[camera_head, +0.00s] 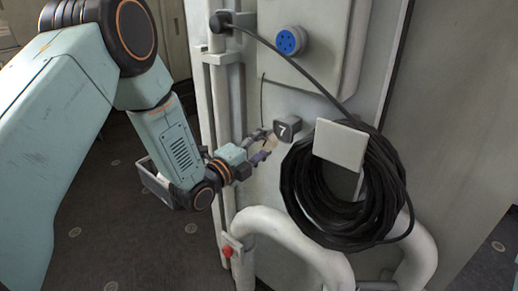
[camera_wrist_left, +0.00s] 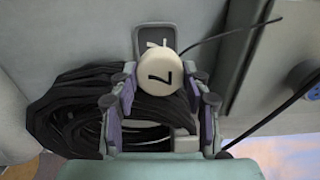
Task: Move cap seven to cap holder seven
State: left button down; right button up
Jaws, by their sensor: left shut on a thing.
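Cap seven is a round cream cap marked with a black 7 in the left wrist view (camera_wrist_left: 160,77). It also shows as a small tan shape in the head view (camera_head: 271,144). My left gripper (camera_head: 264,146) is shut on it, with the fingers on either side of the cap in the wrist view (camera_wrist_left: 160,100). Cap holder seven (camera_head: 287,129) is a dark grey block with a white 7 on the wall panel. In the wrist view the holder (camera_wrist_left: 153,36) is partly hidden behind the cap. I cannot tell whether they touch. My right gripper is not in view.
A coiled black cable (camera_head: 376,198) hangs close to the right of the holder, behind a light square plate (camera_head: 340,144). A blue round socket (camera_head: 290,40) sits above. A thick white rail (camera_head: 300,247) curves below. A thin dark cord hangs near the holder.

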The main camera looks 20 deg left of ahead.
pick_arm(q)
jog(key=w, duration=0.1)
jog(key=w+f, duration=0.1)
jog(key=w, duration=0.1)
jog(key=shift+w+d+b, duration=0.2)
jog(key=shift+w+b, duration=0.05)
jog(key=shift+b, duration=0.1)
jog(key=shift+w+d+r+b, duration=0.3)
jog(key=shift+w+d+r, duration=0.1)
jog(key=shift+d+r, duration=0.15)
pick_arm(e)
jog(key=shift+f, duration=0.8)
pick_arm(q)
jog(key=shift+w+f, duration=0.1)
jog(key=shift+w+a+f, duration=0.1)
jog(key=shift+w+f, duration=0.05)
jog(key=shift+f, duration=0.1)
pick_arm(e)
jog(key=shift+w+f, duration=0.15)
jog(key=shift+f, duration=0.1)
